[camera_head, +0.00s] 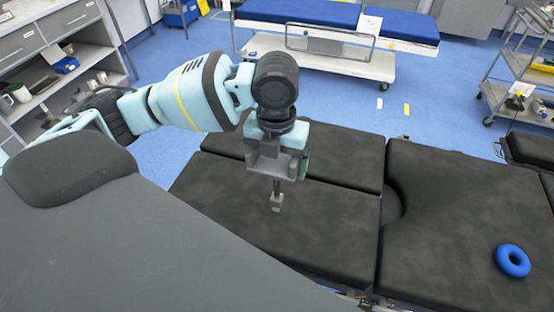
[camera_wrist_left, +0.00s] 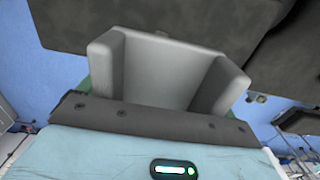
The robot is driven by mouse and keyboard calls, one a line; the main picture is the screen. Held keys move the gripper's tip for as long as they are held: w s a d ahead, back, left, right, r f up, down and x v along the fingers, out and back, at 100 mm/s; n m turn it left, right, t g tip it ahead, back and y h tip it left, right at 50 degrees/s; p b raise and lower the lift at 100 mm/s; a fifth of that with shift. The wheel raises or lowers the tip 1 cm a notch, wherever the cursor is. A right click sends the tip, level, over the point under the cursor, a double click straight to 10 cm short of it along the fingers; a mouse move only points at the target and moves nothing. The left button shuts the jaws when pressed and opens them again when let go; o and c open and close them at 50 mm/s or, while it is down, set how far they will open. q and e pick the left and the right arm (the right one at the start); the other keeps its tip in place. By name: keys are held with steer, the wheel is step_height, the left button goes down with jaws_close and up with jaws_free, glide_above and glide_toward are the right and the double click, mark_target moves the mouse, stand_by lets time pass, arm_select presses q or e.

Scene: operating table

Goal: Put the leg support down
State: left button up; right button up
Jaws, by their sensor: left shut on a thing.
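The leg support is a grey, open U-shaped trough (camera_head: 268,163) with a thin rod below it that ends in a small grey block. My left gripper (camera_head: 280,136) is shut on it above the black operating table (camera_head: 330,232), and the rod points down. In the left wrist view the leg support (camera_wrist_left: 165,70) shows its two raised side walls in front of my left gripper (camera_wrist_left: 160,118). The contact of the fingers is mostly hidden. The block appears over the near left pad; I cannot tell whether it touches. My right gripper is not in view.
A blue ring (camera_head: 513,260) lies on the right table section. The black pads around the leg support are bare. A blue-topped stretcher (camera_head: 330,40) stands behind, a trolley (camera_head: 525,75) at the right and shelves (camera_head: 60,60) at the left.

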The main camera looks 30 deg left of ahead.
arm_select(q)
steer(key=shift+f, duration=0.6)
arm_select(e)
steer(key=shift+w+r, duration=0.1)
arm_select(q)
steer(key=o, duration=0.8)
steer(key=shift+r, duration=0.1)
steer(key=shift+r, duration=0.35)
step_height(320, 180, up, 12)
steer(key=shift+r+p, duration=0.15)
steer(key=shift+p, duration=0.5)
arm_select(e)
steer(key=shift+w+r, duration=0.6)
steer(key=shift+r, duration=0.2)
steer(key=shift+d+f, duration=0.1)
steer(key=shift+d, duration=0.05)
